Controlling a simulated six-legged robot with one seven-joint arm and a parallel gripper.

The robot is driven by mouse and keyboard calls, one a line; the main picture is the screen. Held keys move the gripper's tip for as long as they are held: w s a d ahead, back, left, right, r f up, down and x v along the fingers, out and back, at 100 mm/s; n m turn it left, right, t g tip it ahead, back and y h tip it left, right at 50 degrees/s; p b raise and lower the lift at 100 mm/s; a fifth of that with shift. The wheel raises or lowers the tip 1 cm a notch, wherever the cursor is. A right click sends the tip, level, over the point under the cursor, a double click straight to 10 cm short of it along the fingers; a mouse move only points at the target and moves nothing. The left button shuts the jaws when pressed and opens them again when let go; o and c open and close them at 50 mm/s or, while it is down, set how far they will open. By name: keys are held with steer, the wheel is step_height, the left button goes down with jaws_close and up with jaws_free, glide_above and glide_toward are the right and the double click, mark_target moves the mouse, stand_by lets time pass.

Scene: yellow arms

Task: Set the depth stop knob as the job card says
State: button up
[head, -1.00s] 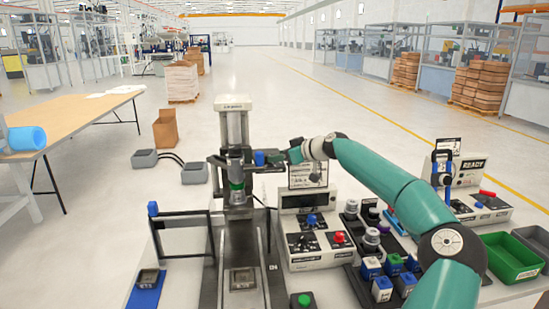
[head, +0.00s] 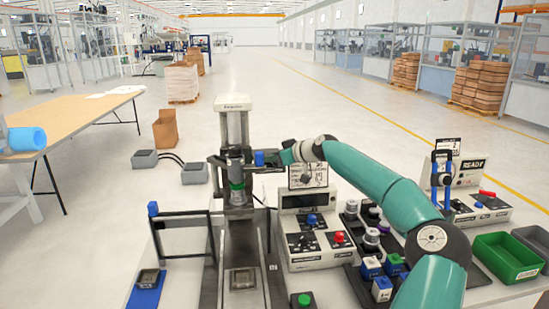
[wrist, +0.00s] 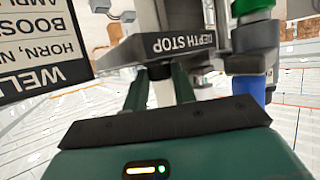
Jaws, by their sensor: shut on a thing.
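In the wrist view a dark bracket (wrist: 185,42) bears the label DEPTH STOP. The dark depth stop knob (wrist: 160,72) sits just below it, between the two teal fingers of my gripper (wrist: 160,90), which is shut on it. The fingers hide most of the knob, and I cannot read its setting. In the head view my gripper (head: 284,157) is at the press column, beside a blue part (head: 259,158). The job card (head: 308,175) stands behind the control box, partly covered by my arm. The wrist view shows part of its text (wrist: 35,45), upside down and cut off.
The press (head: 232,125) stands left of my gripper. A control box (head: 315,240) with blue and red knobs is below my arm. Several coloured blocks and cylinders stand right of it. A green bin (head: 505,257) is at the far right.

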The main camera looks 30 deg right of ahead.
steer(key=shift+a+m+t+h, duration=0.15)
steer(key=shift+m+h, duration=0.55)
steer(key=shift+h, duration=0.05)
steer(key=shift+a+m+t+h, duration=0.15)
steer(key=shift+m+h, duration=0.55)
steer(key=shift+h, duration=0.05)
steer(key=o, duration=1)
steer(key=shift+s, duration=0.1)
steer(key=v, duration=1.3)
steer(key=shift+s+r, duration=0.15)
steer(key=shift+s, duration=0.25)
